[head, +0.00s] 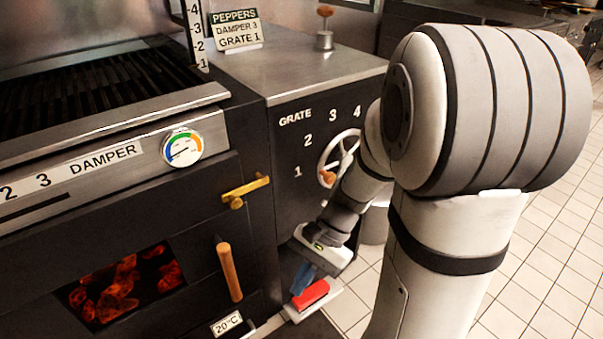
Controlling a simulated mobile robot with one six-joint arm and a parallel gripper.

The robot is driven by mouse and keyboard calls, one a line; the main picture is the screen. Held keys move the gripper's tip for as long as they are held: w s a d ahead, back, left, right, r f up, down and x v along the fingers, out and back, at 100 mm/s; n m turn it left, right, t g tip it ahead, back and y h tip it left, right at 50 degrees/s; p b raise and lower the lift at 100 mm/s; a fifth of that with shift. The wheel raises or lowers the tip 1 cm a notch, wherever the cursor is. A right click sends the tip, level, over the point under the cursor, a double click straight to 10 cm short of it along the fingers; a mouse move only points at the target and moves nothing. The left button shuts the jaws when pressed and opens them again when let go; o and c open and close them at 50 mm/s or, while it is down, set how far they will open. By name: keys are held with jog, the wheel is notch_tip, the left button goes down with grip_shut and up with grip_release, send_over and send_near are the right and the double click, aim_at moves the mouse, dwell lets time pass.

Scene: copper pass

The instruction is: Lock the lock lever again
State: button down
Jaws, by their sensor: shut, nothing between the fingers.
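A brass lever (246,190) sits at the upper right of the dark oven door, its bar lying nearly level and slightly raised at the right end. It is the only lever-like latch I can make out, but no label names it. My gripper (302,282) is low, below and to the right of the lever and clearly apart from it. It points down, shut and empty, with a blue part at its end. A red block (311,294) on a pale plate shows beside the tip; I cannot tell whether they touch.
The oven door has an upright wooden handle (229,272) and a window with glowing coals (124,284). The grate handwheel (338,158) is partly behind my arm. A gauge (182,147) is above the door. Tiled floor (545,250) lies open to the right.

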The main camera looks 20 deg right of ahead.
jog(key=w+d+f+m+t+y, duration=0.35)
jog(key=w+m+t, duration=0.2)
jog(key=m, duration=0.45)
jog(key=w+d+f+m+t+y, duration=0.25)
jog(key=w+m+t+y, duration=0.3)
jog(key=m, duration=0.55)
jog(key=w+d+f+m+t+h+p, duration=0.1)
jog(key=w+d+f+m+t+h, duration=0.1)
jog(key=d+f+m+t+h, duration=0.7)
jog(key=d+f+m+h, duration=0.2)
jog(key=d+f+m, duration=0.1)
jog(key=m, duration=0.5)
jog(key=shift+d+f+t, duration=0.35)
jog(key=shift+d+t, duration=0.05)
jog(key=shift+d, duration=0.45)
jog(key=w+r+b, duration=0.1)
jog(key=w+b, duration=0.2)
jog(key=w, duration=0.8)
jog(key=shift+w+d+b, duration=0.3)
jog(key=shift+b, duration=0.05)
